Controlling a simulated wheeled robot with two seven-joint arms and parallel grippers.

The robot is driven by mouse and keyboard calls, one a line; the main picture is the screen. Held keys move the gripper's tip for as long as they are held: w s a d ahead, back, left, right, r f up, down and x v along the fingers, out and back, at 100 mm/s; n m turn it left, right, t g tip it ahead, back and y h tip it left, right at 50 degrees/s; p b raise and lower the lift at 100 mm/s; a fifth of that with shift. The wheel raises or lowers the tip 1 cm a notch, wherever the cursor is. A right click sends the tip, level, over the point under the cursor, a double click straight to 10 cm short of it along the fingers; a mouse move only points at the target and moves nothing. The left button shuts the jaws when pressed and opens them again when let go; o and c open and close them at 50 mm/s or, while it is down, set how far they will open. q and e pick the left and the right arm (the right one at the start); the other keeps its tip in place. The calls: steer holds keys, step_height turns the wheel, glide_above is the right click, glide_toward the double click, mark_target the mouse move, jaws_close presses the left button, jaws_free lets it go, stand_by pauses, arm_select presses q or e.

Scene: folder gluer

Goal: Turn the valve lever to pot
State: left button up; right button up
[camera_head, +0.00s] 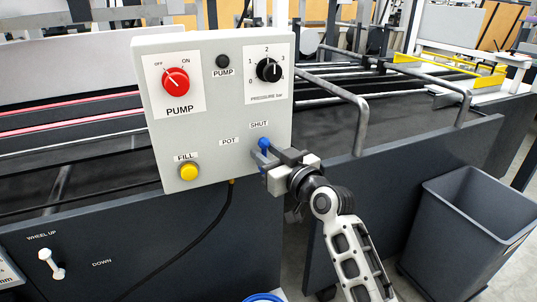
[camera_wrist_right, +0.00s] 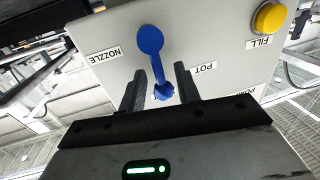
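The blue valve lever (camera_head: 263,144) is on the front of the light grey control panel (camera_head: 210,125). It points toward the SHUT label (camera_head: 259,125); the POT label (camera_head: 229,141) is to its left. In the right wrist view, the picture is turned over and the lever (camera_wrist_right: 156,62) runs from its round hub to a tip between my fingers. My right gripper (camera_head: 269,156) is at the lever, with one finger on each side (camera_wrist_right: 160,76) and gaps showing. It hides the lever's lower part in the head view. My left gripper is not in view.
The panel also has a red pump knob (camera_head: 176,80), a black pressure dial (camera_head: 268,69) and a yellow FILL button (camera_head: 189,172). A metal rail (camera_head: 357,110) is right of the panel. A grey bin (camera_head: 462,225) stands at lower right.

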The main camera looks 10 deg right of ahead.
jaws_close()
